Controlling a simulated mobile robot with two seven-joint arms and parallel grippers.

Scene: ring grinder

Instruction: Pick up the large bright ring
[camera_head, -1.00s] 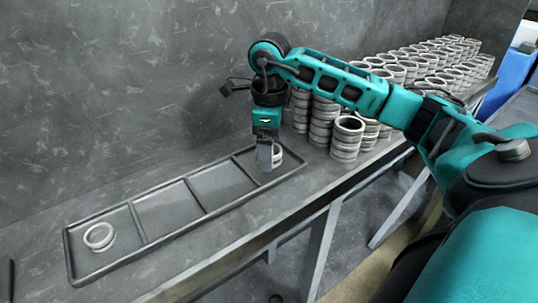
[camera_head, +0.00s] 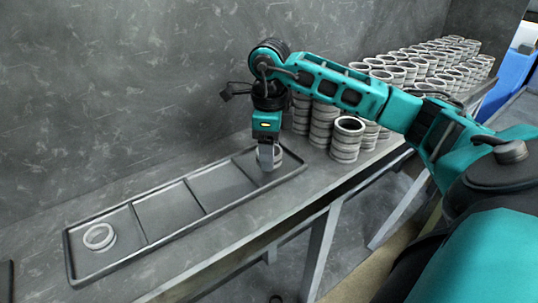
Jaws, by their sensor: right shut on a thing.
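A bright ring (camera_head: 278,153) is in the far right compartment of the long grey tray (camera_head: 172,252), partly hidden by my right gripper (camera_head: 269,164). My right gripper points down and is shut on this ring at tray level. Another bright ring (camera_head: 99,236) lies flat in the tray's far left compartment. The two middle compartments are empty. From this view I cannot tell for certain which of the two rings is larger. My left gripper is not in view.
Several stacks of rings stand right of the tray, the nearest stack (camera_head: 345,147) close to the table's front edge. More stacks run back to the right. A wall (camera_head: 110,90) rises behind the table (camera_head: 225,238). A blue container (camera_head: 515,70) is at far right.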

